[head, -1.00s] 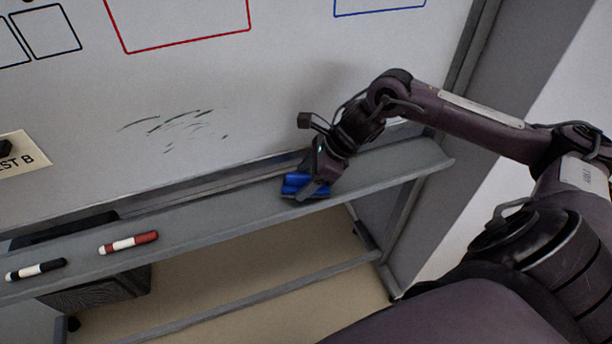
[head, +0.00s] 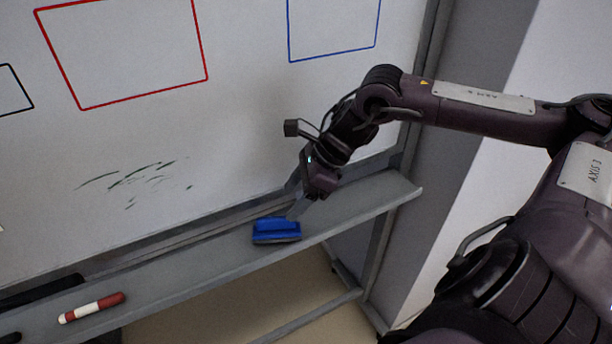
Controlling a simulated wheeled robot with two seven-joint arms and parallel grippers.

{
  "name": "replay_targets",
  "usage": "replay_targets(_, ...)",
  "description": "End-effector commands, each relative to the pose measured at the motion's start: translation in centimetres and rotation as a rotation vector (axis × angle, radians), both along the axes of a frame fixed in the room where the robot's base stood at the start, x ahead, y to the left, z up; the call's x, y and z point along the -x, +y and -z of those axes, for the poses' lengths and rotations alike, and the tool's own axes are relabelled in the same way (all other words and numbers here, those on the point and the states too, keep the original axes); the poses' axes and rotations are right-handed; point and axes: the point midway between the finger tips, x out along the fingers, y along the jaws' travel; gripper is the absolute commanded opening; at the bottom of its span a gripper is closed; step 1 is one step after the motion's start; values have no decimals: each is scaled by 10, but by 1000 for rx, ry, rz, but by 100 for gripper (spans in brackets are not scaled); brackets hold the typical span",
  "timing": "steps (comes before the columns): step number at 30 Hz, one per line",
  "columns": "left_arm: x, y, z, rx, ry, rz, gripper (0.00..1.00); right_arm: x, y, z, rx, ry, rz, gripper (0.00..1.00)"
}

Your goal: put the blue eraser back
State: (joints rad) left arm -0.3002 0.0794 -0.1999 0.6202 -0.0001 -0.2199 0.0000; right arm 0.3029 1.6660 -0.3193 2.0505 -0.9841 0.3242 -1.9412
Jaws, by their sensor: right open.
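The blue eraser (head: 277,230) lies flat on the grey tray of the whiteboard, its dark pad side down. My right gripper (head: 298,209) is open, just above and to the right of the eraser, with a finger close beside its right end. Whether that finger touches the eraser I cannot tell. The tray (head: 345,213) runs along the bottom of the whiteboard (head: 245,110). My left gripper is not in view.
A red and white marker (head: 91,308) lies on the tray at the lower left. Dark green smears (head: 135,182) mark the board, below a red drawn frame. The tray is clear right of the eraser up to its end.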

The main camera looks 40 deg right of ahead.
Motion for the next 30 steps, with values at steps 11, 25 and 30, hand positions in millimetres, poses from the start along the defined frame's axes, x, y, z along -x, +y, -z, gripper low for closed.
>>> replay_targets(11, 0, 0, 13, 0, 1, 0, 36, 12, -16, -31, 2, 2, -1, 66)
replay_targets(25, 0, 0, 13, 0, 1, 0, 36, 14, -17, -35, 0, 2, -2, 66)
replay_targets(30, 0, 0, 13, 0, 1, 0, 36, 14, -17, -35, 0, 2, -2, 66)
